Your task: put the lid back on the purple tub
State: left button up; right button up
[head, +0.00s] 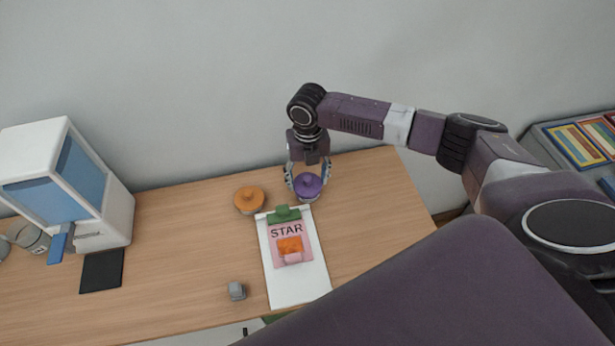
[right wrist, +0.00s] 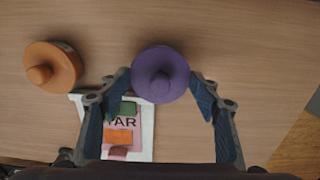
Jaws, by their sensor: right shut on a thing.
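In the right wrist view the lid (right wrist: 160,75) lies between the two fingertips (right wrist: 162,82). My left gripper is not in view.
An orange-lidded tub (head: 248,199) stands close on the left. A white clipboard (head: 297,284) with a STAR card and an orange block (head: 290,246) lies in front. A grey block (head: 236,291), a black pad (head: 102,271) and a white-and-blue case (head: 118,215) are further left. The wall is close behind.

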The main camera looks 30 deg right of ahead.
jog(key=shift+p, duration=0.3)
dwell(0.6)
jog(key=shift+f, duration=0.1)
jog(key=o, duration=0.9)
jog(key=shift+o, duration=0.5)
jog(key=o, duration=0.4)
jog(key=shift+r+p, duration=3.4)
jog(key=shift+r, duration=0.2)
